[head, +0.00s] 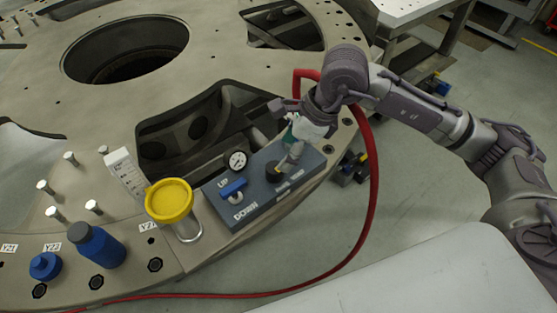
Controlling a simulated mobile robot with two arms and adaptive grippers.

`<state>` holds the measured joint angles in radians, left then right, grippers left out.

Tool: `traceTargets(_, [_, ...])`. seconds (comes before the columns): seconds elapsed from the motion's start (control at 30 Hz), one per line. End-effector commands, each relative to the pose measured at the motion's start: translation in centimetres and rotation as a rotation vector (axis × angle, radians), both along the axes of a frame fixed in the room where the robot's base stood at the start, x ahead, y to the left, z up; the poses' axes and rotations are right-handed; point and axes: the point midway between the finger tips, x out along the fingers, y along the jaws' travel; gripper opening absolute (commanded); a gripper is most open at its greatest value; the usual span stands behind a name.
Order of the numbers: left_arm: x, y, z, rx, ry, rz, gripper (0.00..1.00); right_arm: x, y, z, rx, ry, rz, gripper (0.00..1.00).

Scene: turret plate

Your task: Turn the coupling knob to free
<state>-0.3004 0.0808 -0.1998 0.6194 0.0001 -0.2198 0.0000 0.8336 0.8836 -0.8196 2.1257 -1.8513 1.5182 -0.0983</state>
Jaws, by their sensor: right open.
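A dark grey control panel (251,207) lies on the rim of the large round metal plate. A black round knob (273,173) stands at its right end, and I take this for the coupling knob. Small white lettering beside it is too small to read surely. My right gripper (287,163) reaches down from the upper right with its fingers open, right at the knob and partly over it. I cannot tell whether they touch it. The knob's far side and its pointing direction are hidden. My left gripper is not in view.
A blue lever (233,188) between UP and DOWN marks and a round gauge (238,160) sit left of the knob. A red hose (374,190) loops around the right side.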

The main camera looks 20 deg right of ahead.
Motion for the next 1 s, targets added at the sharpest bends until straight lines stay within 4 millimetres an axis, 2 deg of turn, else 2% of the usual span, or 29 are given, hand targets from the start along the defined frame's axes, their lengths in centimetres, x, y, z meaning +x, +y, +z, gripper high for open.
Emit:
traceTargets(0.1, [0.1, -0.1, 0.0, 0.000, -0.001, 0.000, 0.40, -0.3, -0.8, 2.0, 0.000, -0.003, -0.002, 0.68])
traceTargets(0.3, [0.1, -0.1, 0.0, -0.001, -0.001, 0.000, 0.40, -0.7, -1.4, 3.8, 0.000, 0.000, 0.000, 0.68])
traceTargets(1.0, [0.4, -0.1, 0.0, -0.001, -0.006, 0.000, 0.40, -0.7, -1.5, 4.0, 0.001, 0.001, -0.001, 0.68])
